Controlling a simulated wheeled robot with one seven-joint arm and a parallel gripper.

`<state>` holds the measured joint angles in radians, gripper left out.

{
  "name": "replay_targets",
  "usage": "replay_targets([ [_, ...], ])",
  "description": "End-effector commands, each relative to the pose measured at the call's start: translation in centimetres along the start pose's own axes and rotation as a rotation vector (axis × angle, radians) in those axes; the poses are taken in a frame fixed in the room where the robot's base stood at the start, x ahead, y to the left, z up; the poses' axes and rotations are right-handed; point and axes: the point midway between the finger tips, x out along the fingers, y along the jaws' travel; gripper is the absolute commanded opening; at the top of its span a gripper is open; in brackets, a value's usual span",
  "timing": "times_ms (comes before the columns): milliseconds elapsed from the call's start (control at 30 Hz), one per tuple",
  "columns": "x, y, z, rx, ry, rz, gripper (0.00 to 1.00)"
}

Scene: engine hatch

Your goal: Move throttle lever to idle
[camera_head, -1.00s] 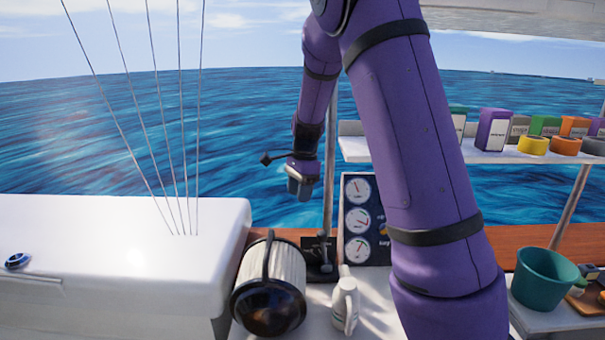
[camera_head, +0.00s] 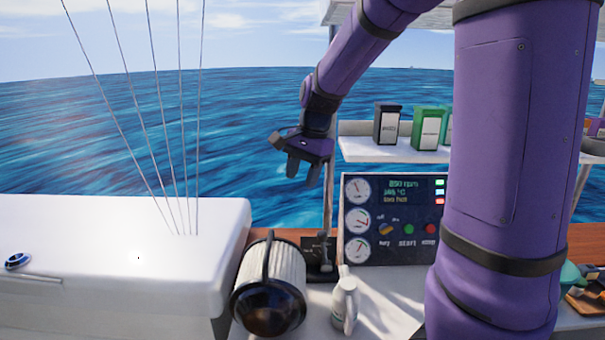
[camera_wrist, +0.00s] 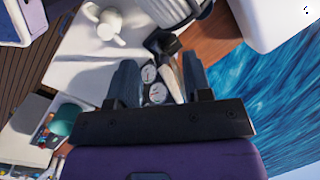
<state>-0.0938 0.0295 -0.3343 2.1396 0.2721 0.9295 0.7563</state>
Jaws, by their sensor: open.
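The throttle lever (camera_head: 326,254) is a small dark lever on a black base. It stands on the white counter, left of the gauge panel (camera_head: 395,218). In the wrist view a dark part that looks like the lever (camera_wrist: 168,46) shows just beyond the fingers. My gripper (camera_head: 303,171) hangs above the lever and slightly left of it in the head view, fingers down. In the wrist view my gripper (camera_wrist: 161,75) is open with nothing held. It is apart from the lever. The lever's exact angle is too small to tell.
A white box-like hatch (camera_head: 120,260) fills the left. A shelf (camera_head: 400,152) with dark and green containers is behind my arm. Open space surrounds the gripper.

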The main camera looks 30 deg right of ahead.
Motion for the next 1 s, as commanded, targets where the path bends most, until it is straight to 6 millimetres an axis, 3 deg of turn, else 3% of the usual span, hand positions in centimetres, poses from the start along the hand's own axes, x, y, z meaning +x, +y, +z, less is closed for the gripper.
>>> replay_targets([
  [300,-0.1,0.1,0.1,-0.009,0.001,-0.002,0.46],
  [367,-0.1,0.1,0.1,-0.01,0.001,-0.001,0.34],
  [500,0.8,-0.3,-0.6,-0.043,0.018,0.035,0.02],
  [667,3.9,-1.6,-3.1,-0.166,0.075,0.159,0.0],
  [1000,12.7,-4.4,-9.8,-0.54,0.174,0.481,0.0],
])
